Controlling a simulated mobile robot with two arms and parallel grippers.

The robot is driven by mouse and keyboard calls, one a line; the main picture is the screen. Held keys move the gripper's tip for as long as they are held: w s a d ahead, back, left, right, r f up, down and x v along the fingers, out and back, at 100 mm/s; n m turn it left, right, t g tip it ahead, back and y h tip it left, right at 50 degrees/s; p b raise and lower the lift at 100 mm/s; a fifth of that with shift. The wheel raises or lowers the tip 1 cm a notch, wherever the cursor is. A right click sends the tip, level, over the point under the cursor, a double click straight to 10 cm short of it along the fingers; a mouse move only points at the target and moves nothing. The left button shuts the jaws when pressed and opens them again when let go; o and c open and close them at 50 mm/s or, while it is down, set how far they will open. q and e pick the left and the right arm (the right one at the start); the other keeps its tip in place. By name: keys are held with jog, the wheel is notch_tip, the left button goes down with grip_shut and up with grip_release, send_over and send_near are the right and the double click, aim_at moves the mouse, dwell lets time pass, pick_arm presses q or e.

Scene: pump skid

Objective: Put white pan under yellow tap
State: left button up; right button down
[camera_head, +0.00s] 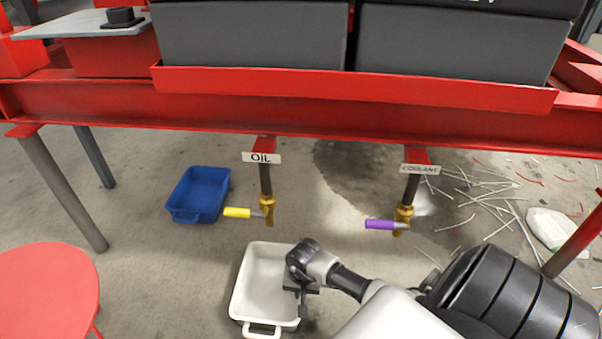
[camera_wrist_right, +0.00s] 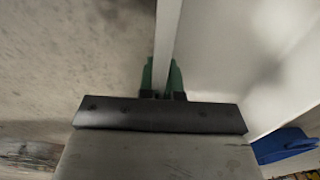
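The white pan (camera_head: 262,312) stands on the floor in the lower middle of the head view, nearer to me than the yellow tap. The yellow-handled tap (camera_head: 240,213) hangs below the OIL label, its brass outlet just beyond the pan's far edge in the picture. My right gripper (camera_head: 302,290) is at the pan's right wall. In the right wrist view its green fingers (camera_wrist_right: 162,80) lie on both sides of the pan's thin white wall (camera_wrist_right: 168,30), close against it. My left gripper is not in view.
A blue pan (camera_head: 200,192) sits on the floor left of the yellow tap. A purple-handled tap (camera_head: 380,225) hangs under the COOLANT label (camera_head: 421,169). A red beam (camera_head: 300,115) crosses above. A red round stool (camera_head: 45,290) stands at left. White sticks litter the right floor.

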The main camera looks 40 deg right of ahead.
jog(key=shift+r, duration=0.15)
jog(key=shift+f, duration=0.25)
jog(key=c, duration=1.3)
grip_release()
jog(key=shift+r, duration=0.1)
